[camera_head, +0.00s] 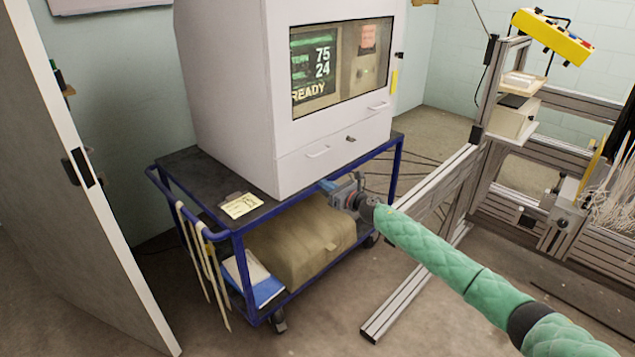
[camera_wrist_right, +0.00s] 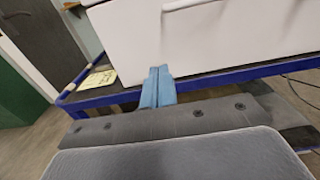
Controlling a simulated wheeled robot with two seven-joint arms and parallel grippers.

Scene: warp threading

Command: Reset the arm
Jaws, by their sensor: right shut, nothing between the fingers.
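My right arm, in a green padded sleeve, comes in from the lower right in the head view. Its gripper (camera_head: 328,186) is in front of the blue cart's near edge, just below the white cabinet. In the right wrist view its two blue fingers (camera_wrist_right: 158,86) are together with nothing between them, and the cabinet front and cart edge are behind them. I cannot tell from these views whether the fingers touch the cart. My left gripper is not in view.
A blue cart (camera_head: 228,236) carries the white cabinet (camera_head: 235,90) with a screen reading READY. A yellow note (camera_head: 241,205) lies on its top, a tan bundle (camera_head: 300,243) below. A metal frame (camera_head: 420,240) stands right. A door (camera_head: 60,190) stands left.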

